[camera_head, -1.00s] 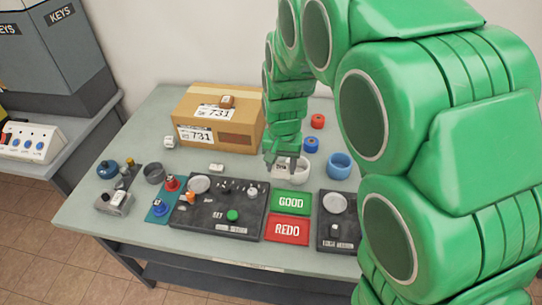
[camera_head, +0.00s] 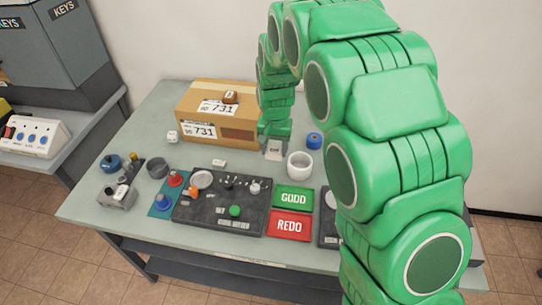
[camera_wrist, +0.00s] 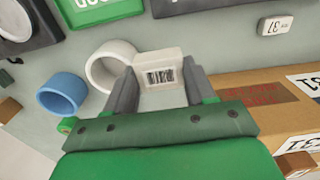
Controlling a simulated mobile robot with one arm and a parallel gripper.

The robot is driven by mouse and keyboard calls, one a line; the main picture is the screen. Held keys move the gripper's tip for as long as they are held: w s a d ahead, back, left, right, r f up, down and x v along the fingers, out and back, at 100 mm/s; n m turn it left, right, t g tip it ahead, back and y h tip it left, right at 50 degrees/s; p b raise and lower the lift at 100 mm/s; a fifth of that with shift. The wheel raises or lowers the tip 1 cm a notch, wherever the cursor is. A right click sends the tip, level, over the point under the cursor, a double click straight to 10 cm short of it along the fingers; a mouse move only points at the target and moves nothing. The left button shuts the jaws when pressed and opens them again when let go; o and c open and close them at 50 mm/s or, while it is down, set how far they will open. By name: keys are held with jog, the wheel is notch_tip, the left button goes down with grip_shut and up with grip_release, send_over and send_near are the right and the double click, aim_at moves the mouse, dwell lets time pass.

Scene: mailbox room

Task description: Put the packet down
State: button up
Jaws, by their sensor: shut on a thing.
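The packet (camera_wrist: 160,75) is small and white with a barcode label. My gripper (camera_wrist: 158,88) is shut on it, with a grey finger on each side. In the head view the packet (camera_head: 274,150) hangs below my gripper (camera_head: 274,138), between the cardboard box and the white cup. I cannot tell whether its lower end touches the table. The white cup (camera_head: 300,165) stands just right of the packet; in the wrist view the cup (camera_wrist: 98,72) is close beside the left finger.
The cardboard box (camera_head: 212,138) stands to the left of my gripper. The green GOOD mat (camera_head: 292,197), red REDO mat (camera_head: 290,225) and dark panel (camera_head: 205,213) lie in front. Bare table shows around a small white tag (camera_head: 219,163).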

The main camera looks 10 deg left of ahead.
send_over(271, 164)
jog(key=shift+f, duration=4.25)
jog(key=shift+f, duration=0.1)
jog(key=o, duration=1)
jog(key=shift+o, duration=0.2)
